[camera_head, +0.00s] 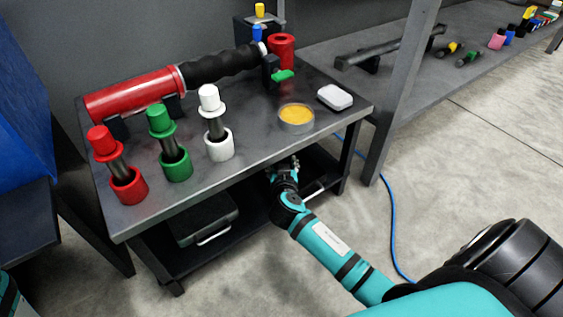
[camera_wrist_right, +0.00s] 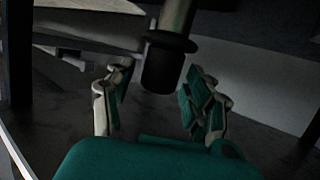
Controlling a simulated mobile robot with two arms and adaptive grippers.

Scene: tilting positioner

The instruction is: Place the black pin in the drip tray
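In the right wrist view a black pin (camera_wrist_right: 162,68) shows a black head and collar with a grey shaft running up out of the picture. Its head lies between the spread fingers of my right gripper (camera_wrist_right: 157,92), with gaps on both sides. In the head view my right gripper (camera_head: 284,168) is at the front edge of the dark table, below its top; the black pin cannot be made out there. I cannot tell for sure which thing is the drip tray. My left gripper is not in view.
Red (camera_head: 105,142), green (camera_head: 161,122) and white (camera_head: 209,98) pins stand tilted in matching cups on the table (camera_head: 240,167). A red cylinder (camera_head: 135,92), yellow-filled dish (camera_head: 297,115) and white box (camera_head: 335,97) are also there. A dark case (camera_head: 203,217) lies on the lower shelf.

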